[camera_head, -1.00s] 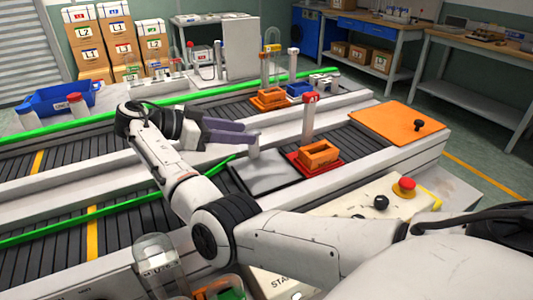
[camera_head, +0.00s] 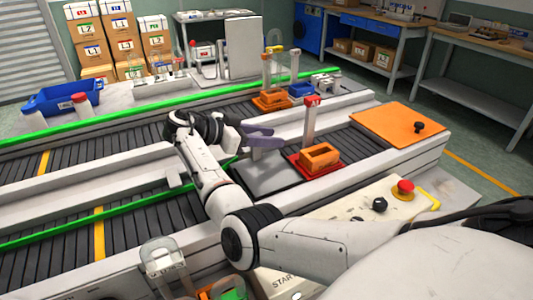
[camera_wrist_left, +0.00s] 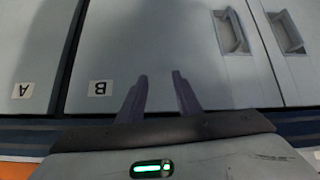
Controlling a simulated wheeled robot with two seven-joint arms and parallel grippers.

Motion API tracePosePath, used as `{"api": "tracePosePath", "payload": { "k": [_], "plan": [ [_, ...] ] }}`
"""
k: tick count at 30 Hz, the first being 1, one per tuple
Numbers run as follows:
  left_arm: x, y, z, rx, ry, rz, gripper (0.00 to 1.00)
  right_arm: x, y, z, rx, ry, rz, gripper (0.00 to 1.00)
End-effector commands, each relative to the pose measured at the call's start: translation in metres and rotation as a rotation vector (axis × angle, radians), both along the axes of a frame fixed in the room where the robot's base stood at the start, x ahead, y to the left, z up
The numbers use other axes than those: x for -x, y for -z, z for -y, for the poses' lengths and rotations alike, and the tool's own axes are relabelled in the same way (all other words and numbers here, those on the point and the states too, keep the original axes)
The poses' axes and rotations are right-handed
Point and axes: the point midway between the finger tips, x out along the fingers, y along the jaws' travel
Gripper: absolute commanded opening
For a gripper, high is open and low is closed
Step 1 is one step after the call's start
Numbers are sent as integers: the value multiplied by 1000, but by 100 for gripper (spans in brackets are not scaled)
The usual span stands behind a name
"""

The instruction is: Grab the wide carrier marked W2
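No W2 mark is legible. An orange carrier (camera_head: 320,158) sits on a red plate (camera_head: 304,167) on the near conveyor, beside a post with a red top (camera_head: 312,102). On the far line stand another orange carrier (camera_head: 271,100) and a blue one (camera_head: 300,90). My right gripper (camera_head: 279,136) reaches over the conveyors with purple fingers apart, left of the near orange carrier and not touching it; nothing shows between them. My left gripper (camera_wrist_left: 160,90) is outside the head view; its fingers are apart and empty before grey panels marked A and B.
A green rail (camera_head: 140,112) runs along the far conveyor. An orange panel with a black knob (camera_head: 398,124) lies at the right end. A control box with a red button (camera_head: 404,188) is in front. A blue bin (camera_head: 60,101) stands far left.

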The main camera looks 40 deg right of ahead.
Motion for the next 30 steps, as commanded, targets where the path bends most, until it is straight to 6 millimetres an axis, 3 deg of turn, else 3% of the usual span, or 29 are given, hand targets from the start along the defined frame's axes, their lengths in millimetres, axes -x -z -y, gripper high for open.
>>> {"api": "tracePosePath", "payload": {
  "k": [1, 6, 30],
  "plan": [
    [0, 0, 0, 0, 0, 0, 31, 0, 0, 0, 0, 0, 0, 25],
    [0, 0, 0, -1, -1, 0, 31, 0, 0, 0, 0, 0, 0, 0],
    [0, 0, 0, 0, 1, 1, 31, 0, 0, -1, -1, 0, 0, 0]
  ]
}}
